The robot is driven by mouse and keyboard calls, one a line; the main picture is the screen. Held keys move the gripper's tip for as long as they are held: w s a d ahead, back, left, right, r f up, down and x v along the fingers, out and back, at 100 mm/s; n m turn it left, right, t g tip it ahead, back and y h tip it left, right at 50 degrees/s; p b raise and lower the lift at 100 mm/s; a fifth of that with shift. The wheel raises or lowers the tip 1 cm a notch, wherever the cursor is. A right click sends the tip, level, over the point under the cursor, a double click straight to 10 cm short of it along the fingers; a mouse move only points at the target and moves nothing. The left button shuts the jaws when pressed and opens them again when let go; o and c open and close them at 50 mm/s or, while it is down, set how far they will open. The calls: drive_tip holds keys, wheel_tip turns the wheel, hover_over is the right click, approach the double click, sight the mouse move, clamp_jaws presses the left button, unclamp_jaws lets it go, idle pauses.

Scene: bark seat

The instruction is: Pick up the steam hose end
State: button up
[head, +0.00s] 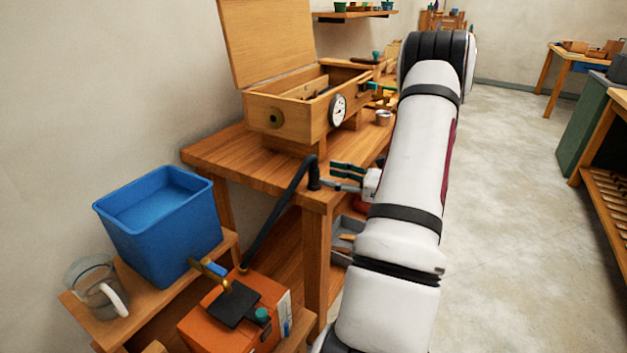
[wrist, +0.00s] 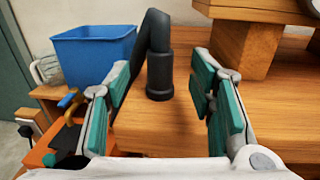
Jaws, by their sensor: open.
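The steam hose end (head: 314,173) is a thick black cuff standing upright near the corner of the wooden workbench (head: 235,155). Its black hose bends over and runs down to the orange steam box (head: 240,312). In the wrist view the hose end (wrist: 160,75) appears in the gap between my fingers, a little beyond their tips. My gripper (head: 328,173) is open, low over the bench, just right of the hose end in the head view. Its green-padded fingers also show in the wrist view (wrist: 161,88), with no visible contact on the cuff.
A wooden steam chest (head: 288,117) with a raised lid and a gauge (head: 338,110) stands on blocks on the bench. A metal cup (head: 383,118) is behind. A blue tub (head: 160,225) and a glass jug (head: 97,287) sit on a lower stand. Floor at right is clear.

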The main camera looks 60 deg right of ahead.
sight(319, 173)
drive_tip(key=shift+w+a+f, duration=0.1)
drive_tip(key=shift+w+a, duration=0.15)
drive_tip(key=shift+w, duration=1.2)
drive_tip(key=shift+w+a+f, duration=0.1)
drive_tip(key=shift+w+a, duration=0.1)
drive_tip(key=shift+w, duration=1.25)
clamp_jaws()
